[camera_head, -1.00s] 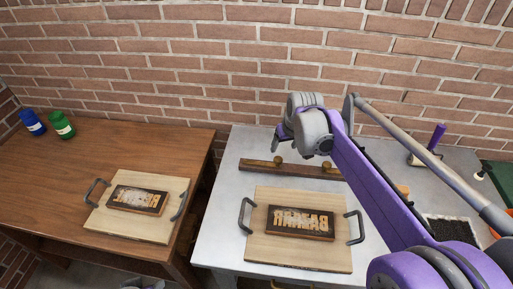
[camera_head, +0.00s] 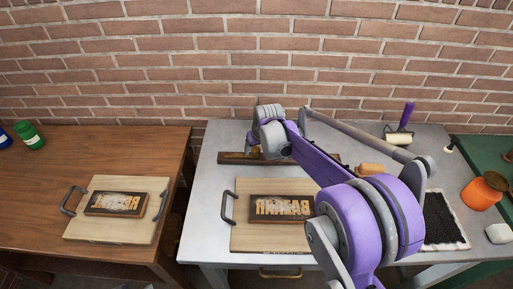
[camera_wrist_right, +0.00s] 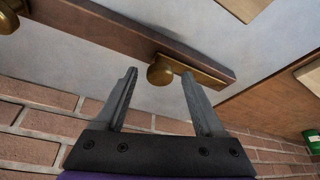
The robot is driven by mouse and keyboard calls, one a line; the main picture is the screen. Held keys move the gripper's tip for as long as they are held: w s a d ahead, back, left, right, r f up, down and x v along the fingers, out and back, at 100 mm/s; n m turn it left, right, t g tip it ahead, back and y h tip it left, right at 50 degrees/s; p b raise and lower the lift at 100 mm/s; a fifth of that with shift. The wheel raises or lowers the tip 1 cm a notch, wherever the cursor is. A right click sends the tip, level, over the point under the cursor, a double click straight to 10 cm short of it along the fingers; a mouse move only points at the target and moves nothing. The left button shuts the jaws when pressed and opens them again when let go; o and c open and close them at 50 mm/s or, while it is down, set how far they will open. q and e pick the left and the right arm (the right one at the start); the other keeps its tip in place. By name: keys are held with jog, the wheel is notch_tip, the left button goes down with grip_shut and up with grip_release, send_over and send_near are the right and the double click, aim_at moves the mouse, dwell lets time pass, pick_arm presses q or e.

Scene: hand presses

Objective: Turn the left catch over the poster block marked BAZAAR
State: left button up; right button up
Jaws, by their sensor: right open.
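The poster block (camera_head: 280,208) with mirrored BAZAAR lettering lies on a wooden board (camera_head: 262,242) on the grey table. Behind it runs a dark wooden bar (camera_head: 230,158), also in the wrist view (camera_wrist_right: 110,25). The left catch (camera_wrist_right: 160,75), a brass knob with a flat tongue, sits on the bar; its tongue lies along the bar. My right gripper (camera_wrist_right: 159,72) is open, with one fingertip on each side of the knob in that view; contact is not clear. In the head view my right arm hides its fingers. My left gripper is not in view.
A second brass knob (camera_wrist_right: 8,18) sits farther along the bar. A similar block (camera_head: 115,203) lies on a board on the brown table (camera_head: 40,235). A brick wall stands behind.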

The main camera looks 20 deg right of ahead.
jog(key=shift+c, duration=0.2)
grip_shut()
dwell(1.1)
